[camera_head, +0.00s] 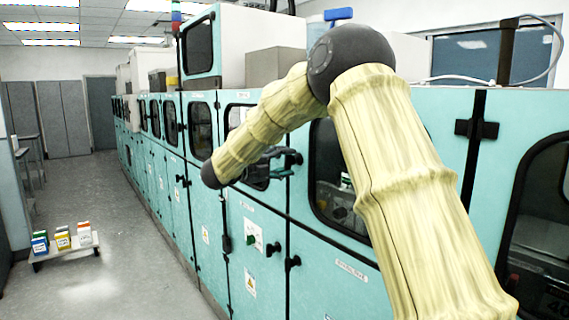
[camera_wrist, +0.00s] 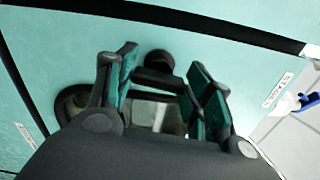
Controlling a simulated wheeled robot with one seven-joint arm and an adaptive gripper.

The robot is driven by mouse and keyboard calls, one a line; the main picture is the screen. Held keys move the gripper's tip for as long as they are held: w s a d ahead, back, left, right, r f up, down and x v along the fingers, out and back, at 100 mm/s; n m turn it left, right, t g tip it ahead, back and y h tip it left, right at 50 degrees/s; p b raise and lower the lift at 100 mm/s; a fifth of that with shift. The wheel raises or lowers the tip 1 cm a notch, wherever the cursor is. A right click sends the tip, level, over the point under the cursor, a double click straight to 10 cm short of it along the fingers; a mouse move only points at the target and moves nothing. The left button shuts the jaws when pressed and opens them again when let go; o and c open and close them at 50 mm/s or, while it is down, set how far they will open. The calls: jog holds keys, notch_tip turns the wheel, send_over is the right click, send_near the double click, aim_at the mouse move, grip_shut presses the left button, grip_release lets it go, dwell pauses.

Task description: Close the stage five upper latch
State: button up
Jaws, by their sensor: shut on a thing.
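My gripper (camera_head: 282,165) is at the teal cabinet front, beside a dark window in the upper row of doors. In the wrist view its two green-padded fingers (camera_wrist: 162,78) stand apart, on either side of a black latch (camera_wrist: 159,62) with a round knob and a short bar. My gripper is shut on this latch. In the head view my gripper and arm hide most of the latch. I cannot read a stage number on this door or tell the latch's exact angle. The door behind it looks flush with the cabinet front.
A black hinge or latch (camera_head: 477,129) sits on the nearer panel at right. A low cart (camera_head: 65,250) with coloured boxes stands on the floor at left. The aisle floor (camera_head: 110,190) is mostly clear.

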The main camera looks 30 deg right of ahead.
jog(key=shift+n, duration=0.7)
jog(key=o, duration=1)
jog(key=a, duration=0.8)
jog(key=s+a, duration=0.1)
jog(key=a, duration=0.3)
